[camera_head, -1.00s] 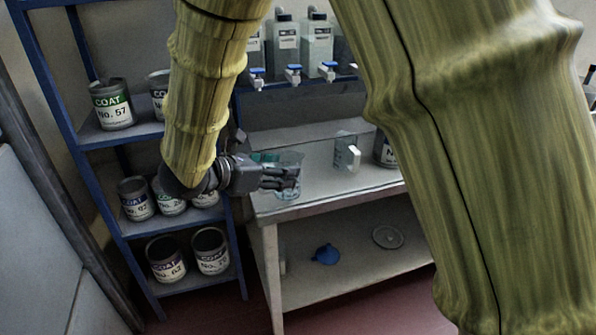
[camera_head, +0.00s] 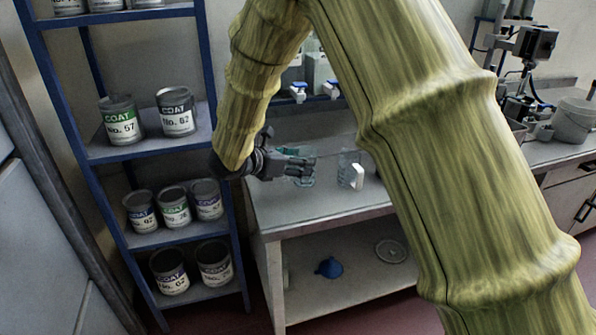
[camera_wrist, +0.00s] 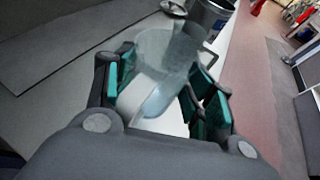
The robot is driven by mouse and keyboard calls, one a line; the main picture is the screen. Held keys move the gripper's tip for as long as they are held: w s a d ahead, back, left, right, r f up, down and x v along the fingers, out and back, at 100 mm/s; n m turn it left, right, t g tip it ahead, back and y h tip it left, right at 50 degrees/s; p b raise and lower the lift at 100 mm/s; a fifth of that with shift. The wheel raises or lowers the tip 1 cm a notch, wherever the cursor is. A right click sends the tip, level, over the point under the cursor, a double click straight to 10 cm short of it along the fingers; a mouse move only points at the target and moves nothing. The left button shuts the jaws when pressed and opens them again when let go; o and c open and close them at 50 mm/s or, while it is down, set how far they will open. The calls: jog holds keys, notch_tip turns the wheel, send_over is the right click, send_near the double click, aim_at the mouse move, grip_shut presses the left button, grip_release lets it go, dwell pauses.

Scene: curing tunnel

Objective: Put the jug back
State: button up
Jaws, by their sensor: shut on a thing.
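My gripper (camera_head: 298,165) is shut on a clear jug (camera_head: 304,181) over the left part of the grey bench (camera_head: 290,208). I cannot tell whether the jug touches the bench top. The fingers and my arm hide part of it. In the wrist view, the green-padded fingers of my gripper (camera_wrist: 165,95) stand on either side of the clear jug (camera_wrist: 160,50), and a white, handle-like part shows between them. A second clear vessel with a white handle (camera_head: 357,177) stands on the bench just right of the held jug.
A blue shelf rack (camera_head: 165,150) with several labelled paint cans stands left of the bench. Bottles with blue-handled taps (camera_head: 298,92) are behind. A blue funnel (camera_head: 329,267) and a round lid (camera_head: 390,251) lie on the lower shelf.

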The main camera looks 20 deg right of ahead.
jog(key=f, duration=0.3)
jog(key=shift+w+d+f+p, duration=0.1)
jog(key=shift+w+f+p, duration=0.2)
jog(key=shift+p, duration=0.1)
jog(key=shift+f+b, duration=0.2)
jog(key=shift+b, duration=0.1)
jog(key=o, duration=1.2)
jog(key=shift+r, duration=0.1)
jog(key=shift+r+p, duration=0.2)
jog(key=shift+p, duration=0.15)
jog(key=b+v, duration=0.1)
jog(key=v, duration=1.1)
jog(key=shift+b, duration=0.4)
